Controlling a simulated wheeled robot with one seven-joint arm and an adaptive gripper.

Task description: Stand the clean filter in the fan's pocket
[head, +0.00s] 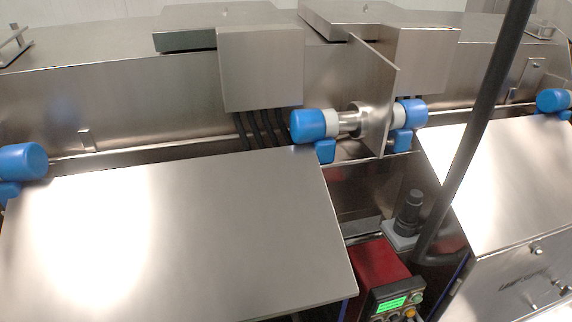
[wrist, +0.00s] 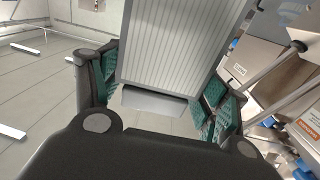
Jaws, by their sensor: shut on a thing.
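The filter (wrist: 180,45) is a light grey, ribbed panel with a pale frame, in the upper middle of the wrist view. Its top runs out of the picture. My gripper (wrist: 160,88) has green-padded fingers on both sides of the panel and is shut on it. The panel is held up, with tiled floor showing below and beyond it. My gripper and the filter do not show in the head view. I cannot make out the fan or its pocket in either view.
A steel conveyor tunnel (head: 110,105) with blue-capped rollers (head: 315,124) fills the head view. A steel cover (head: 180,240) slopes in front. A red box (head: 375,268) with a green display stands lower centre. A dark pole (head: 485,120) crosses at right. The tiled floor (wrist: 45,95) is mostly clear at left.

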